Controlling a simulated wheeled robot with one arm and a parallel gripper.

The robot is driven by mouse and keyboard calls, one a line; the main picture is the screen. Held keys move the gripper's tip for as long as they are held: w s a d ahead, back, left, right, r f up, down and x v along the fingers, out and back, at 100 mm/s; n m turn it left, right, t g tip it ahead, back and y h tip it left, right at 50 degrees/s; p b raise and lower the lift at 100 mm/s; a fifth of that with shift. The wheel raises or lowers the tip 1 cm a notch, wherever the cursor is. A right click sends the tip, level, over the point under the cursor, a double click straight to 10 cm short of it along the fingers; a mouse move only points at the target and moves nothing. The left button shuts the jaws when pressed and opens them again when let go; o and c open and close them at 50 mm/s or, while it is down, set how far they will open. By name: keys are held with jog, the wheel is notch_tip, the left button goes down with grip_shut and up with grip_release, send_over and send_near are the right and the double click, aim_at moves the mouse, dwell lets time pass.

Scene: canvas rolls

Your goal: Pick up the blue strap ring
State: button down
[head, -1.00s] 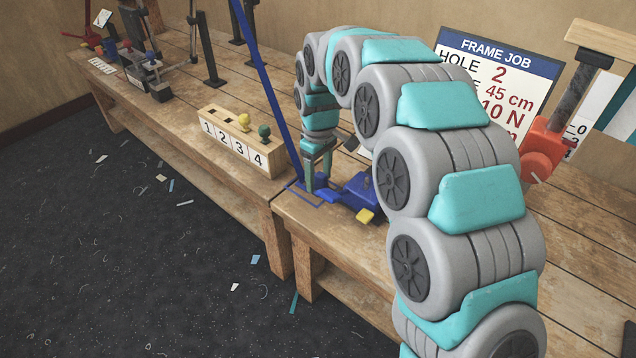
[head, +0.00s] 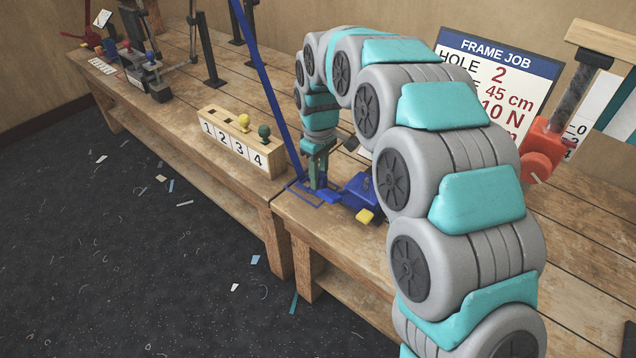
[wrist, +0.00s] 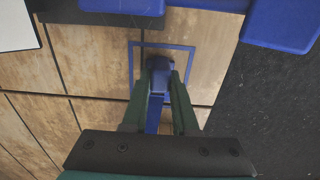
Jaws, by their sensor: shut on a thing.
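My gripper (head: 317,178) points down over the front edge of the bench, beside a blue block-shaped device. In the wrist view its two green fingers (wrist: 160,84) are closed on a small blue piece (wrist: 160,65), which I take to be the blue strap ring; its shape is mostly hidden between the fingers. The long blue strap (head: 262,80) slants from the top of the head view down to the gripper. A thin blue square outline (wrist: 191,62) lies on the bench top around the fingertips.
The blue device (head: 358,192) with a yellow tip (head: 365,216) sits just right of the gripper. A wooden block numbered 1 to 4 (head: 240,146) holds knobs at left. The FRAME JOB sign (head: 500,75) stands behind my arm. Dark floor lies beyond the bench edge.

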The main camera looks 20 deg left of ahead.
notch_tip(320, 180, up, 10)
jog(key=shift+b, duration=0.35)
jog(key=shift+r, duration=0.1)
dwell(0.4)
